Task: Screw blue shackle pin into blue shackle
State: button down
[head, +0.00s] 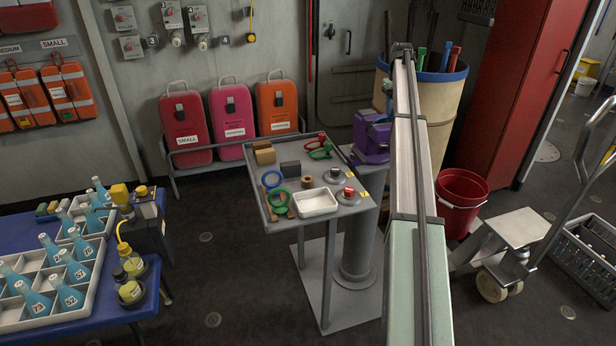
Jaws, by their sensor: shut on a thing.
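A blue ring-shaped piece (272,179), which looks like the blue shackle, lies at the left side of the small grey table. It is too small to tell its opening or holes. I cannot make out a blue shackle pin. My arm rises from the bottom right and reaches away past the right side of the table. My gripper's fingers do not show, so what they hold and how far they are from the shackle cannot be seen.
The grey table (291,222) also bears a green shackle (279,203), a white tray (317,203), red and green pieces at the back, blocks and round grey fittings. A purple device (371,140) stands behind right. A blue table (75,318) with bottles is left; a red bucket (461,200) right.

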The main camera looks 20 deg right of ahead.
jog(key=c, duration=0.8)
grip_release()
jog(key=shift+r, duration=2.05)
